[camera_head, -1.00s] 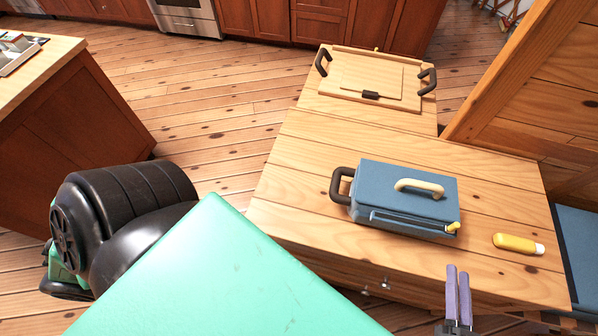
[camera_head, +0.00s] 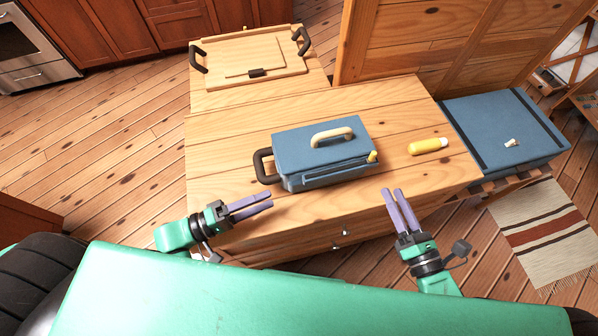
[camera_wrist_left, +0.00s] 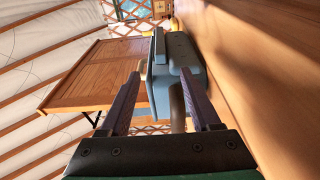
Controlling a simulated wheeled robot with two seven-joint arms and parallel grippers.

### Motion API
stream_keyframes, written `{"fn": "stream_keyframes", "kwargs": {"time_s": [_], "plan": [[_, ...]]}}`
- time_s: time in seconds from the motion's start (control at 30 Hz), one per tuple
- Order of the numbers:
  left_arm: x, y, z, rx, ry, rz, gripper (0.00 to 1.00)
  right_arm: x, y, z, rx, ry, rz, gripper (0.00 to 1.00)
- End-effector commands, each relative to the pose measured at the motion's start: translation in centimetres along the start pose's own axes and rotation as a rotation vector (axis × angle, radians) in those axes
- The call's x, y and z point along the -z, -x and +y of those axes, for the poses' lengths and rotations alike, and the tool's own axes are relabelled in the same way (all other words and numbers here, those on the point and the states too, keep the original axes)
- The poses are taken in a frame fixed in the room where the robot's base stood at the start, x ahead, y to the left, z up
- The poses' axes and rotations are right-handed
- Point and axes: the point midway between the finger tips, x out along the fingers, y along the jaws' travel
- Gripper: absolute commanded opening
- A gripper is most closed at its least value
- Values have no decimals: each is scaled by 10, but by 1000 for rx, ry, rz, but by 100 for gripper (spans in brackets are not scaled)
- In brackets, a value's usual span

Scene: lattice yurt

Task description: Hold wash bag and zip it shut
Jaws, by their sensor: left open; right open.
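The blue wash bag (camera_head: 300,152) sits on the wooden chest top (camera_head: 225,205). It has a cream handle (camera_head: 332,136) on top, a dark loop (camera_head: 263,166) at its left end and a yellow zip pull (camera_head: 372,157) at the front right corner. My left gripper (camera_head: 262,202) is open and empty, in front of the bag's left end and apart from it. In the left wrist view, the bag (camera_wrist_left: 187,62) shows ahead between the open fingers. My right gripper (camera_head: 396,195) is open and empty, in front of and right of the zip pull.
A wooden board (camera_head: 245,58) with dark handles lies behind. A blue-topped bench (camera_head: 510,125) stands at right, beside a striped rug (camera_head: 545,228). Bare wood surrounds the bag.

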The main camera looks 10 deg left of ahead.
Motion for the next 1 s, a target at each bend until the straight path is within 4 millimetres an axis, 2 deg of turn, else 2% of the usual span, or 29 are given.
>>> {"fn": "stream_keyframes", "kwargs": {"time_s": [0.17,0.4,0.6,0.7,0.93,0.97,1.0], "plan": [[1,-36,2,-7,-2,2,64,0,0,0,0,0,0,50],[1,-96,1,-6,0,2,64,0,0,0,0,0,0,50],[0,-131,0,-2,1,2,64,0,0,0,0,0,0,50],[0,-138,0,-1,0,0,64,0,0,0,0,0,0,50],[0,-139,0,0,0,0,64,0,0,0,0,0,0,50],[0,-139,0,0,0,0,56,0,0,0,0,0,0,50],[0,-139,0,0,0,0,41,0,0,0,0,0,0,50]]}}
